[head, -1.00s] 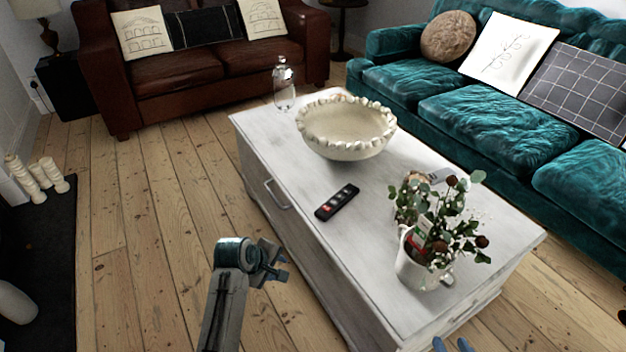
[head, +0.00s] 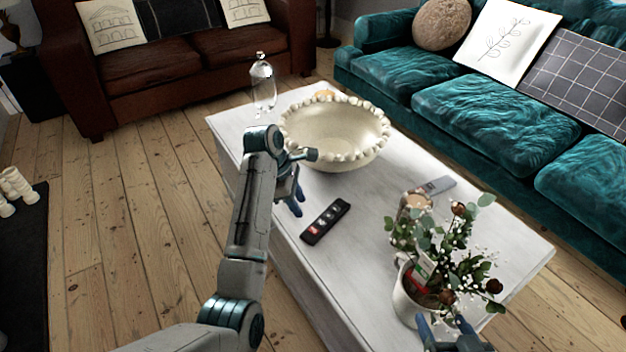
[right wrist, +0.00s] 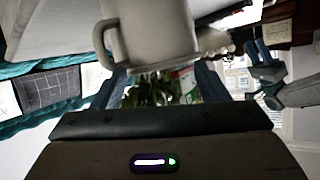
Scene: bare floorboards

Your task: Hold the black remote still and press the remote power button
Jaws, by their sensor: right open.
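The black remote (head: 326,222) lies flat on the white coffee table (head: 345,262), with a red button (head: 312,231) at its near end. My left gripper (head: 292,196) hangs above the table's left edge, just left of and beyond the remote, apart from it; how far its fingers are spread is unclear. My right gripper (head: 445,326) is open and empty at the table's near right, beside the plant mug. Its fingers also show in the right wrist view (right wrist: 160,88), with the white mug (right wrist: 152,38) beyond them. The black remote is not discernible in that view.
The white mug (head: 408,305) with a leafy plant (head: 440,245) stands right of the remote. A grey remote-like object (head: 439,185) and a small round item (head: 415,203) lie behind it. A large beaded bowl (head: 335,150) and a glass bottle (head: 263,85) stand farther back.

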